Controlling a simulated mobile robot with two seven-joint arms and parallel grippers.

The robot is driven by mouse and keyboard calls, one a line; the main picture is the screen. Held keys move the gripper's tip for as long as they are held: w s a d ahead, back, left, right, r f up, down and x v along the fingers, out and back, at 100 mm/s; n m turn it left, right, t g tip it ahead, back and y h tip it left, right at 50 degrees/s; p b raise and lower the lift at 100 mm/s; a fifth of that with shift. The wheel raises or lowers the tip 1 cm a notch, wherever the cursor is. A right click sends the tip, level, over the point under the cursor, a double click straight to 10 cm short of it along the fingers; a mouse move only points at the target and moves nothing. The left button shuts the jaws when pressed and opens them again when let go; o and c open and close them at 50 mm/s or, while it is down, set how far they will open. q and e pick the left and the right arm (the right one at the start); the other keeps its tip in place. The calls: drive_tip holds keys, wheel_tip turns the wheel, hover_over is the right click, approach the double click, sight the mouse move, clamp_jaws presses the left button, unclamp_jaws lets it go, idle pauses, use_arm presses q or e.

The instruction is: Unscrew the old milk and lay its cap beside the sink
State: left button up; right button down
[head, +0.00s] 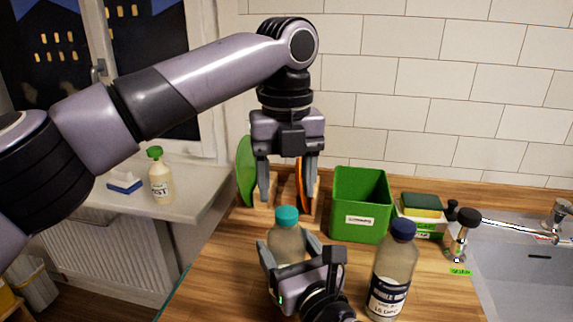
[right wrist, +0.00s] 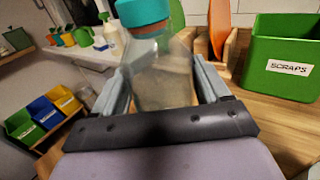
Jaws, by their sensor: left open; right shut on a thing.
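A clear bottle with pale contents (head: 287,241) and a teal cap (head: 287,217) stands upright on the wooden counter. My right gripper (head: 290,256) is shut on this bottle's body, with its fingers on either side; the bottle (right wrist: 162,78) and its cap (right wrist: 142,11) fill the middle of the right wrist view. The cap is on the bottle. My left gripper (head: 287,196) points down, open and empty, with its fingertips just above the cap in the picture. The bottle's label is hidden. The sink (head: 515,270) is at the right.
A second bottle (head: 391,273) with a dark blue cap stands right of my right gripper. A green scraps bin (head: 358,210), a sponge (head: 423,204) and a rack with boards (head: 262,211) stand behind. A green label (head: 460,272) lies on the counter beside the sink.

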sight(286, 211)
use_arm(q)
drive_tip(key=shift+f, duration=2.6)
drive_tip(key=c, duration=1.1)
drive_tip(key=shift+o, duration=0.3)
drive_tip(key=n, duration=0.4)
drive_tip(key=shift+n, duration=0.4)
drive_tip(key=n, duration=1.3)
drive_tip(key=shift+r, duration=0.1)
drive_tip(key=shift+c, duration=0.2)
drive_tip(key=shift+o, duration=0.2)
drive_tip(key=n, duration=0.5)
